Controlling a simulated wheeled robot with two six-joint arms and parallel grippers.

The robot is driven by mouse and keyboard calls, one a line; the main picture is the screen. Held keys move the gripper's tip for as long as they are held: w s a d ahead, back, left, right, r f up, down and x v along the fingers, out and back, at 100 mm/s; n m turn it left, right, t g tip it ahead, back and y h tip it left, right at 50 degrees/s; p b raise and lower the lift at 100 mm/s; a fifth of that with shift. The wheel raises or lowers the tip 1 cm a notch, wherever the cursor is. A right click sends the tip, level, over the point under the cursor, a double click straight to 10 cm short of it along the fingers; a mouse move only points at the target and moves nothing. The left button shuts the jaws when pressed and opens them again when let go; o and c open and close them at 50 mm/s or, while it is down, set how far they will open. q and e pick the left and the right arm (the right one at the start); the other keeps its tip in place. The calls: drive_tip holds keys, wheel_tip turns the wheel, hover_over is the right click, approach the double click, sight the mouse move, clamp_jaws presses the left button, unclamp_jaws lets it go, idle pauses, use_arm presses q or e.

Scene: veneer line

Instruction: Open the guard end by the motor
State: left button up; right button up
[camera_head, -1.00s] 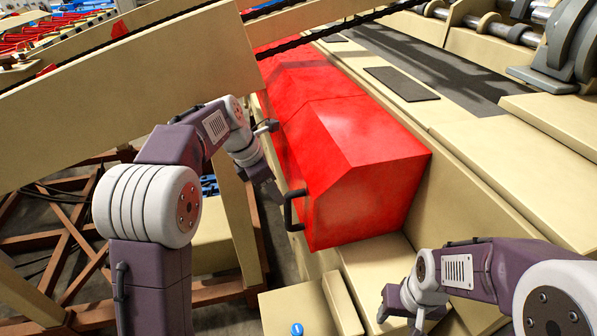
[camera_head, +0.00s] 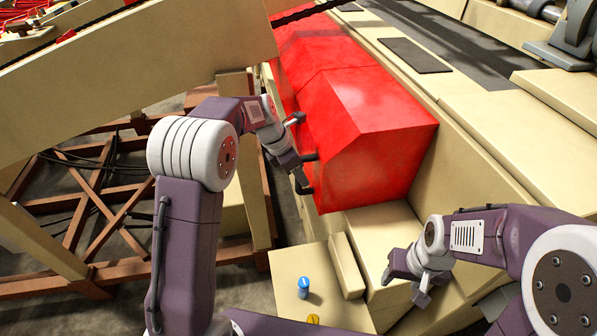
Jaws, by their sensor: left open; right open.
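The guard (camera_head: 375,125) is a long red box with sloped faces, lying along the machine and looking closed. A dark handle (camera_head: 312,157) sticks out of its near left end. My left gripper (camera_head: 299,153) is open at this handle, its fingers apart. It covers part of the handle, and I cannot tell whether it touches it. My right gripper (camera_head: 404,288) is open and empty, low over the beige machine body, in front of the guard and to its right. A grey rounded housing (camera_head: 578,30), perhaps the motor, stands at the top right.
A beige box (camera_head: 290,263) in front carries a blue button (camera_head: 304,283) and a yellow one (camera_head: 313,319). A thick beige beam (camera_head: 130,60) crosses the upper left above my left arm. A brown frame (camera_head: 100,195) stands on the floor at left.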

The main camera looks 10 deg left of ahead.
use_arm(q)
drive_tip(key=c, duration=0.4)
drive_tip(key=shift+w+a+f, duration=0.15)
drive_tip(key=shift+w, duration=0.1)
clamp_jaws()
drive_tip(key=shift+s, duration=0.1)
idle(0.5)
